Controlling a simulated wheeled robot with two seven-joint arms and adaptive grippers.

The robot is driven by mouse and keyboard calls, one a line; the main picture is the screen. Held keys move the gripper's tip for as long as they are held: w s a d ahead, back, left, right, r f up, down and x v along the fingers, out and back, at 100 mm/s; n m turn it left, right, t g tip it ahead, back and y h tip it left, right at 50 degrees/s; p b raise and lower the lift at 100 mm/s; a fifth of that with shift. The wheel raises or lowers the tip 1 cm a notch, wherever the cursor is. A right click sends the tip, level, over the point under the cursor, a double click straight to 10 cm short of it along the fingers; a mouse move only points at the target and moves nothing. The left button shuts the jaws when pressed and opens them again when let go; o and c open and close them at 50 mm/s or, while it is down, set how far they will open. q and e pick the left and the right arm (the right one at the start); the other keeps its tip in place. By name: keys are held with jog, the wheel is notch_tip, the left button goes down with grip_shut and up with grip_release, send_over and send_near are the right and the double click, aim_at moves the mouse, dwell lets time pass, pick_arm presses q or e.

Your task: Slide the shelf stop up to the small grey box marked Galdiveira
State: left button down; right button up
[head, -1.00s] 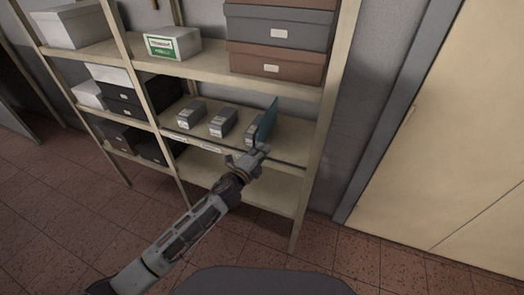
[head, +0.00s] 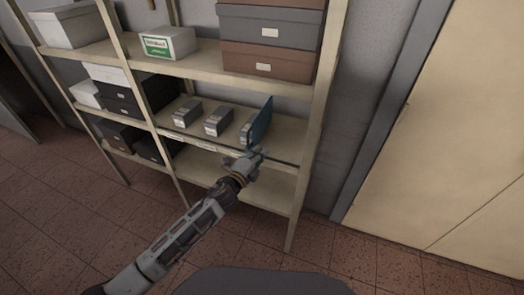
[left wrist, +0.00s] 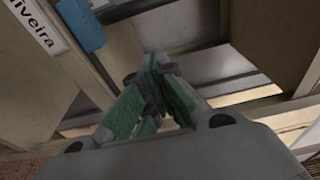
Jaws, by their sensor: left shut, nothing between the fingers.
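The shelf stop (head: 261,122) is an upright blue plate on the middle shelf. It stands close along the right side of the rightmost small grey box (head: 246,131); I cannot tell whether they touch. In the left wrist view the blue stop (left wrist: 80,25) shows at the top, just right of a white label (left wrist: 34,28) ending in "iveira". My left gripper (head: 247,160) is shut and empty, in front of the shelf edge below the stop, apart from it. In the wrist view its green-padded fingers (left wrist: 155,95) meet. My right gripper is not in view.
Two more small grey boxes, one (head: 218,121) in the middle and one (head: 187,113) at left, stand on the same shelf. Shelf posts (head: 312,130) bound the bay. The shelf right of the stop is bare.

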pick_arm(q)
jog(key=v, duration=0.7)
jog(key=shift+s+b, duration=0.35)
jog(key=shift+b, duration=0.05)
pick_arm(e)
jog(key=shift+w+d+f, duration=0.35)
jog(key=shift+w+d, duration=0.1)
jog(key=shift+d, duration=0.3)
pick_arm(q)
jog(key=shift+a, duration=0.15)
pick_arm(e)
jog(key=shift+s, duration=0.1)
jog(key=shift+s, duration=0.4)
pick_arm(q)
jog(key=shift+n, duration=0.4)
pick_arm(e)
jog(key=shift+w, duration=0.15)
